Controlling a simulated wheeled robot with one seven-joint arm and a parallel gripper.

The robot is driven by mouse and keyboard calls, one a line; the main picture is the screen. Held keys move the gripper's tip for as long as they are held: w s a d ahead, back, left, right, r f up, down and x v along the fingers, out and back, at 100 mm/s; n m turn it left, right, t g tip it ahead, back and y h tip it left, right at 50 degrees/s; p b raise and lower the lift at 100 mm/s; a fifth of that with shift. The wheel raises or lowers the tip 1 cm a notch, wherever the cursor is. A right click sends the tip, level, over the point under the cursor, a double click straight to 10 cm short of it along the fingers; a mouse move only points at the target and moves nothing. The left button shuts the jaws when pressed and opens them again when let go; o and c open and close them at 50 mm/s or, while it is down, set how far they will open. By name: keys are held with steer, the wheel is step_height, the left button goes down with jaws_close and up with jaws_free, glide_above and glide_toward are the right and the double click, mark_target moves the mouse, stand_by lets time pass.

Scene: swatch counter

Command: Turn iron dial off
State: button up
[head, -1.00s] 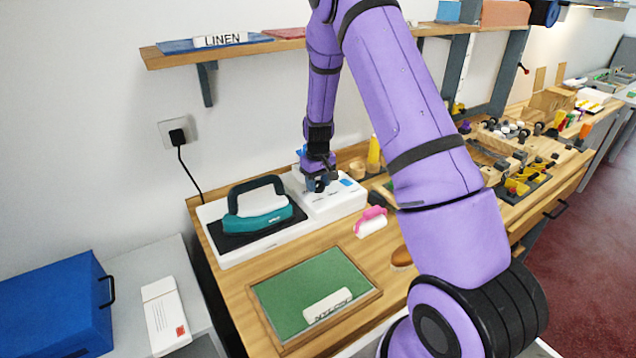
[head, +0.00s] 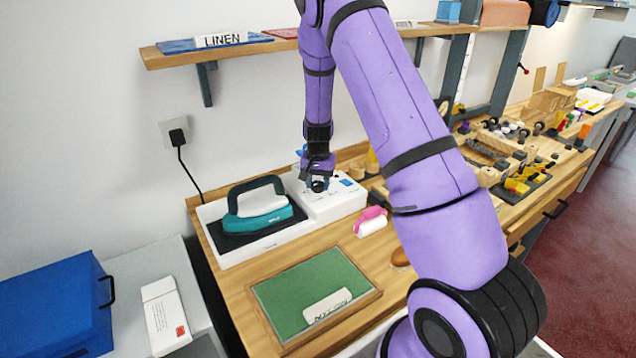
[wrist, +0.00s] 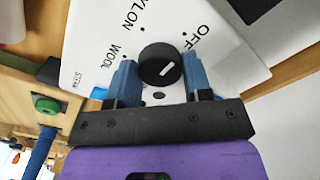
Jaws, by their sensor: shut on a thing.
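The iron dial (wrist: 159,58) is a round black knob with a white pointer mark, on a white panel printed OFF, NYLON and WOOL. In the wrist view the pointer slants up and right, toward the OFF side. My gripper (wrist: 160,80) is shut on the dial, one blue finger on each side.
A pink-handled lint roller (head: 371,222) lies to the right of the station. A green mat (head: 290,290) in a wooden frame with a NYLON tag lies in front. A shelf (head: 280,46) hangs above. A black plug (head: 177,137) sits in the wall socket.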

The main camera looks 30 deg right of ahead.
mark_target(318, 183)
steer(key=shift+m, duration=0.3)
steer(key=o, duration=0.9)
step_height(318, 183, up, 9)
steer(key=shift+r, duration=0.9)
